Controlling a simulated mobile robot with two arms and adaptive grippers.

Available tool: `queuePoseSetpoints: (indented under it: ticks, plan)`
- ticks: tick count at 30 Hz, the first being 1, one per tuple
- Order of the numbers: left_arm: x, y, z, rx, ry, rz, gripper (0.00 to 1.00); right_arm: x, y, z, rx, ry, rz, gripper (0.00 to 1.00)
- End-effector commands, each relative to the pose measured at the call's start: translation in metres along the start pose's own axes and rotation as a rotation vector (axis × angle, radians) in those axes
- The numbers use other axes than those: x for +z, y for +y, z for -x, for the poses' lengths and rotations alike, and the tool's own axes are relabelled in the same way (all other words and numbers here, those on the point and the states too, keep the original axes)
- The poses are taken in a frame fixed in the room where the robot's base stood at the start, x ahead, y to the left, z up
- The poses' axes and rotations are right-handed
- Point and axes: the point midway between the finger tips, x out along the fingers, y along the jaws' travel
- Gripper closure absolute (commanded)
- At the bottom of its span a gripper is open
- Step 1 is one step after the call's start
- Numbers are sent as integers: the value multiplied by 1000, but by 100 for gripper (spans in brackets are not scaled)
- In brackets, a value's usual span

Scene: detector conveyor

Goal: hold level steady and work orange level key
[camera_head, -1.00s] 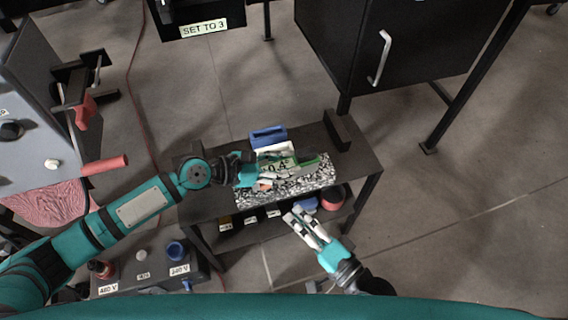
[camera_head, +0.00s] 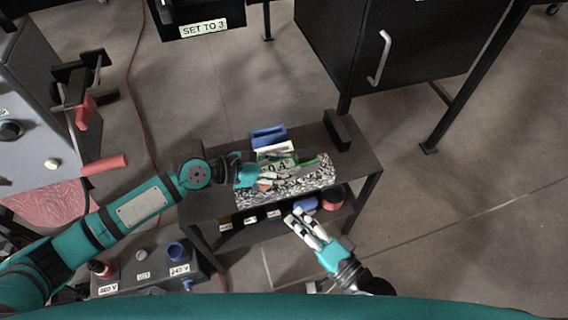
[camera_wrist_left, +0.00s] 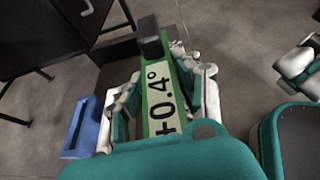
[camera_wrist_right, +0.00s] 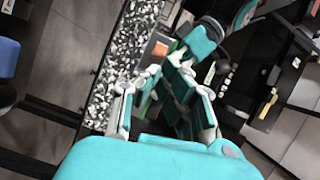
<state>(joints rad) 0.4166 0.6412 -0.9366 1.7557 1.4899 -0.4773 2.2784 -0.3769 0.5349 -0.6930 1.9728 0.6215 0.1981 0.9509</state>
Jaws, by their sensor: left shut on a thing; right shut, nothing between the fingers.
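My left gripper (camera_head: 272,167) is shut on the level from both sides, as the left wrist view shows. The orange key (camera_wrist_right: 160,50) is at the level's near side, by the left gripper; it is small in the head view (camera_head: 264,184). My right gripper (camera_head: 303,222) is shut and empty in front of the block, apart from the key. In the right wrist view its fingers cover part of the block.
A blue open holder (camera_head: 268,135) stands behind the level, and a dark block (camera_head: 338,130) stands at the table's back right. A lower shelf holds labelled items and a red round thing (camera_head: 334,197). A box with knobs (camera_head: 145,268) is at the front left. Floor at right is clear.

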Motion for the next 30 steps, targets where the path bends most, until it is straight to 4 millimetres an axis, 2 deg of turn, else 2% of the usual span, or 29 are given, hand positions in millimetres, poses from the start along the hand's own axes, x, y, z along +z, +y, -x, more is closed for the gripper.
queuePoseSetpoints:
  ticks: [1,17,23,30]
  plan:
    - [-4,-1,0,-3,8,2,100,0,0,0,0,0,0,100]
    - [-5,-2,0,-4,9,2,100,3,0,-1,14,-11,-18,100]
    - [-5,-2,0,-4,10,2,100,26,-4,-3,135,-92,-168,100]
    - [-5,-2,0,-4,10,2,100,48,-7,5,293,-169,-324,100]
